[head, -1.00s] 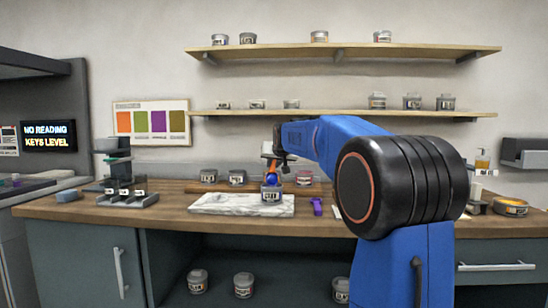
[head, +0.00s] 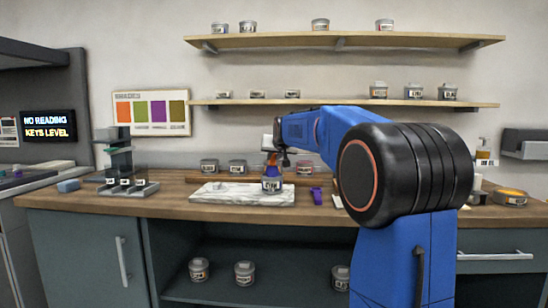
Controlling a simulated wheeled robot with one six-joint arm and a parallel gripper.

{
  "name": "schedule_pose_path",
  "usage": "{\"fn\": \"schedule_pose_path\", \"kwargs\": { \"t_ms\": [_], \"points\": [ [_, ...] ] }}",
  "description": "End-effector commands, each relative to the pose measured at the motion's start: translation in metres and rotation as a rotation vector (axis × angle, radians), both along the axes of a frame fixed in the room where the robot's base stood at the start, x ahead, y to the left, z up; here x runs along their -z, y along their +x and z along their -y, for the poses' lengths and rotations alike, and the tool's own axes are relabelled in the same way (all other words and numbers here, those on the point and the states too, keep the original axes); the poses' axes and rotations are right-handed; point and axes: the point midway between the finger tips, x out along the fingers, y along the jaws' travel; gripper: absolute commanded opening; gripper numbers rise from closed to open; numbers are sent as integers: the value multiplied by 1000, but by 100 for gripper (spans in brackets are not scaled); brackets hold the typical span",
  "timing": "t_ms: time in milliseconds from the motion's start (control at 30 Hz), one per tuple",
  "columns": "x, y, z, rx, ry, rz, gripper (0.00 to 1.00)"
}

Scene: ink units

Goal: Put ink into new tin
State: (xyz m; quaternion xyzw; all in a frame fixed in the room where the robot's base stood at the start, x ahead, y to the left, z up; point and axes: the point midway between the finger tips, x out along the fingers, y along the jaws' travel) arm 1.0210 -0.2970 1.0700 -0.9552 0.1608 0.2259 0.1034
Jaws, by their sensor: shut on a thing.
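An open-looking tin (head: 271,186) with a white label stands upright at the right part of the pale marble slab (head: 222,194). My gripper (head: 274,160) is just above this tin, pointing down, partly hidden by my own blue arm. It is shut on a small tool (head: 271,170), seen as a patch of orange and dark colour at the tin's mouth. I cannot tell whether the tool touches ink inside. More labelled tins, such as one at the back of the worktop (head: 238,167), stand behind the slab.
A purple object (head: 317,195) lies right of the slab. Shelves (head: 345,41) hold several tins. A screen (head: 48,126) reads "NO READING KEYS LEVEL". An orange-topped tin (head: 510,198) is far right.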

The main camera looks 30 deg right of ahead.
Motion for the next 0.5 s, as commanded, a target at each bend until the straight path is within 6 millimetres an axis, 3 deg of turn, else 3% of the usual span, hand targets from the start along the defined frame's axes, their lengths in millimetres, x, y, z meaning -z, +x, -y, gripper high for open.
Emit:
{"fn": "schedule_pose_path", "kwargs": {
  "t_ms": [233, 500],
  "points": [
    [-3, 0, 0, 0, 0, 1, 0],
    [-28, 0, 0, 0, 0, 1, 0]
  ]
}}
